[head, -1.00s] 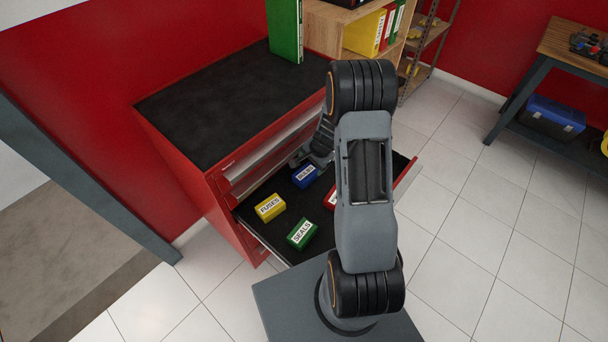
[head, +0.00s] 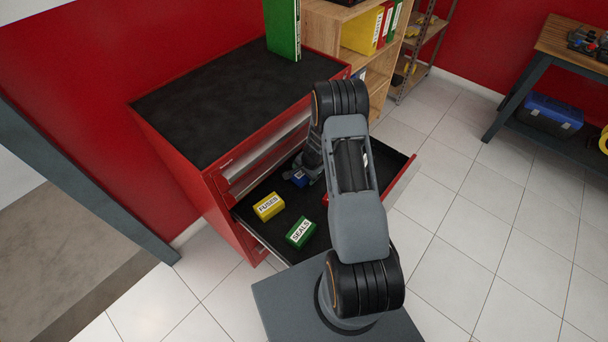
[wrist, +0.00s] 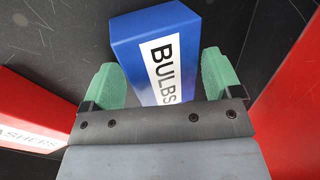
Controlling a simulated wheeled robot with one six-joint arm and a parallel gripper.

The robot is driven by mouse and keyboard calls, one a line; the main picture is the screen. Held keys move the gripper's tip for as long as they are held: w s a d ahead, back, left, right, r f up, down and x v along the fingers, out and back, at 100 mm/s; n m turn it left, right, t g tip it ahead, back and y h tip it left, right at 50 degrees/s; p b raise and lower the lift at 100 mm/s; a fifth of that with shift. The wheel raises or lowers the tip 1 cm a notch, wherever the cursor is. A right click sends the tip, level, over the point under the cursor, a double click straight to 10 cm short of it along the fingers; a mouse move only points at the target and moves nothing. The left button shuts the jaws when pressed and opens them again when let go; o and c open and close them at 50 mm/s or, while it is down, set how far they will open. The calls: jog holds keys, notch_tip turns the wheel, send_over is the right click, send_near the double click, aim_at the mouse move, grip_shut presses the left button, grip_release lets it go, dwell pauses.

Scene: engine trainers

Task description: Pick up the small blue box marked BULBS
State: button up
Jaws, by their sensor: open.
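The small blue box (wrist: 150,38) has a white label reading BULBS and lies in the open drawer of the red cabinet. In the wrist view its near end sits between the two green fingertips of my gripper (wrist: 158,82), one on each side. The fingers are open, and a gap shows on the right side; whether the left one touches the box I cannot tell. In the head view only part of the blue box (head: 299,178) shows, the rest hidden by my gripper and arm above it.
A yellow FUSES box (head: 269,206) and a green SEALS box (head: 300,232) lie nearby in the drawer (head: 262,228). A red box with a partly hidden label (wrist: 30,115) lies left in the wrist view. The red cabinet (head: 190,165) rises behind the drawer.

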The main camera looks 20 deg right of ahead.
jog(key=shift+c, duration=0.5)
jog(key=c, duration=0.7)
jog(key=shift+o, duration=0.2)
